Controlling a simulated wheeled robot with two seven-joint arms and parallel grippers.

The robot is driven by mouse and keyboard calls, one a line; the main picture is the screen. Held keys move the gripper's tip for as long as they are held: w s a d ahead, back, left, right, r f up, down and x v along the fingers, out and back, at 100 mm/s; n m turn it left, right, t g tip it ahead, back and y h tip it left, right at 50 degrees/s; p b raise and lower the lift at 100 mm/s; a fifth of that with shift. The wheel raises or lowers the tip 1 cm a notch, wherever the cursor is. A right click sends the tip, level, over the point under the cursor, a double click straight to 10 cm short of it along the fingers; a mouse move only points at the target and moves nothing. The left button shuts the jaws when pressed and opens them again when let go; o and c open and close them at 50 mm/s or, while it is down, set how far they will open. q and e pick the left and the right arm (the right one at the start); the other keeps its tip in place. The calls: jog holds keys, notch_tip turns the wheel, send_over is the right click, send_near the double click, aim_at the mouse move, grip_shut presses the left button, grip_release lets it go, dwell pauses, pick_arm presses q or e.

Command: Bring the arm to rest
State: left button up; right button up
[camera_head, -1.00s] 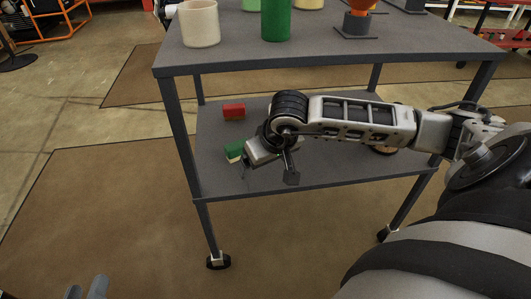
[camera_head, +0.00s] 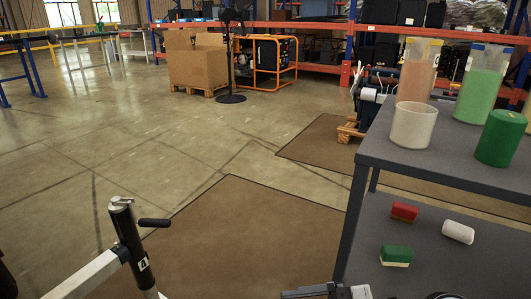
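A dark grey two-shelf cart (camera_head: 465,178) stands at the right. No gripper shows clearly. A dark and pale mechanical piece (camera_head: 335,292) is cut off by the bottom edge in front of the lower shelf. It looks like part of an arm, but I cannot tell its fingers. On the lower shelf lie a red block (camera_head: 404,211), a white rounded block (camera_head: 458,231) and a green block with a pale base (camera_head: 396,255), all apart from one another and not held.
On the upper shelf stand a cream cup (camera_head: 413,125), a green cylinder (camera_head: 501,138) and two tinted clear containers. A black post (camera_head: 127,235) with a side handle and pale bar rises at lower left. Open floor (camera_head: 150,150) lies left of the cart; cardboard boxes (camera_head: 198,62) stand behind.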

notch_tip(320, 180, up, 9)
jog(key=a+m+t+y, duration=0.3)
jog(key=m+t+y, duration=0.25)
jog(key=m, duration=0.95)
jog(key=w+d+r+m+t+h, duration=0.15)
jog(key=m+t, duration=0.25)
jog(key=m, duration=0.6)
jog(key=w+d+m+t+h, duration=0.25)
jog(key=m+t, duration=0.25)
jog(key=m, duration=0.4)
jog(key=s+f+m+g+h, duration=0.3)
jog(key=f+m+h, duration=0.5)
jog(key=m, duration=1.4)
pick_arm(q)
jog(key=s+a+r+g+y+p, duration=0.2)
jog(key=a+r+p, duration=0.4)
jog(key=p, duration=2.1)
notch_tip(320, 180, up, 5)
jog(key=g+y, duration=0.1)
jog(key=y, duration=0.1)
jog(key=shift+s+a+f+y+p, duration=0.2)
jog(key=shift+a+y+p, duration=0.15)
jog(key=shift+a+y, duration=0.05)
pick_arm(e)
jog(key=s+d+r+g+h, duration=0.2)
jog(key=d+r, duration=0.4)
jog(key=r, duration=0.3)
jog(key=shift+s+d+m+g+h, duration=0.35)
jog(key=shift+g+h, duration=0.2)
jog(key=shift+h, duration=0.4)
